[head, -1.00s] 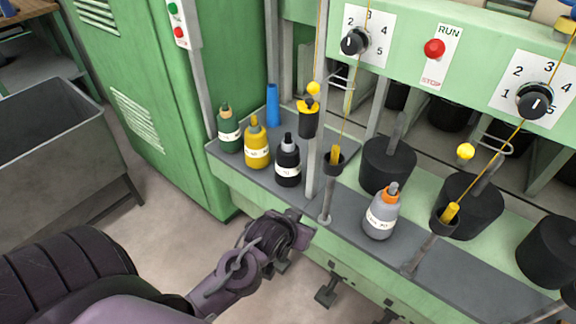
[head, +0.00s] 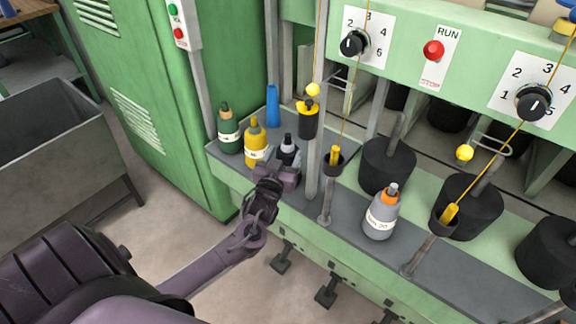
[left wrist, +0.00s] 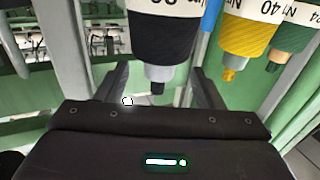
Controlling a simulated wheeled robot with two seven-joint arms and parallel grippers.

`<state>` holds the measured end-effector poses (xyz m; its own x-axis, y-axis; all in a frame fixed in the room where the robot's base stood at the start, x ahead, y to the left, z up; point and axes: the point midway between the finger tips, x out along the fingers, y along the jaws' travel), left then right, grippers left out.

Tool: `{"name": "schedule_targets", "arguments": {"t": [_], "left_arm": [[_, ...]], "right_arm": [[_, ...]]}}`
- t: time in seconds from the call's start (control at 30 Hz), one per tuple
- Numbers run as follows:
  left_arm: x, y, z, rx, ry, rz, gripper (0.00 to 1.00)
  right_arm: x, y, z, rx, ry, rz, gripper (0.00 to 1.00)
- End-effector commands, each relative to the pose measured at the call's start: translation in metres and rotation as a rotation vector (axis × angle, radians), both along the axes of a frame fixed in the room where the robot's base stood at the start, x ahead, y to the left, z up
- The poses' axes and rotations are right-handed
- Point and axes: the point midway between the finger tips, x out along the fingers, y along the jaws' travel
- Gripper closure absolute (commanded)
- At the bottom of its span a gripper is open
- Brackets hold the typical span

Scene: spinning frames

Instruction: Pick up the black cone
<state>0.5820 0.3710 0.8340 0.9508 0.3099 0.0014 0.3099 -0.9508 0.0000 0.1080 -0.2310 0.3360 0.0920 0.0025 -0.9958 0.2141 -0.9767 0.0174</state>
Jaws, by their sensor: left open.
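No plain black cone shows. The nearest match is a black bottle (head: 289,150) with a grey shoulder, dark nozzle and white label, standing on the grey ledge. My left gripper (head: 279,174) is in front of it and hides its lower part. In the left wrist view the black bottle (left wrist: 163,38) appears upside down, its nozzle between the two open fingers of my left gripper (left wrist: 160,85). Neither finger clearly touches it. My right gripper is not in view.
A yellow bottle (head: 256,145) and a green bottle (head: 229,135) stand left of the black one, a blue cone (head: 272,106) behind. A grey post (head: 312,165) rises close on the right. A grey bottle (head: 380,215) stands farther right.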

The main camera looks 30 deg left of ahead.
Motion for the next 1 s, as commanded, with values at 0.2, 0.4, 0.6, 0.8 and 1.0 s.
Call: {"name": "schedule_targets", "arguments": {"t": [0.2, 0.4, 0.6, 0.8, 1.0], "left_arm": [[0.030, 0.010, -0.004, 0.002, 0.001, 0.001, 0.39], [0.042, 0.014, -0.005, -0.001, 0.002, -0.001, 0.39], [0.042, 0.014, -0.006, -0.001, 0.002, -0.001, 0.40], [0.042, 0.014, -0.006, -0.001, 0.002, -0.001, 0.66], [0.042, 0.014, -0.006, -0.001, 0.002, -0.001, 0.92]], "right_arm": [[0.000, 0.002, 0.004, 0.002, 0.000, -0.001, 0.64], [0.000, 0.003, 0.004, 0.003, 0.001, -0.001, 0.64], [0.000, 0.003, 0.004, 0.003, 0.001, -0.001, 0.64], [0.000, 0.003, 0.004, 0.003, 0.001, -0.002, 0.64], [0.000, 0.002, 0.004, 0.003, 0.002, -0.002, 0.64]]}}
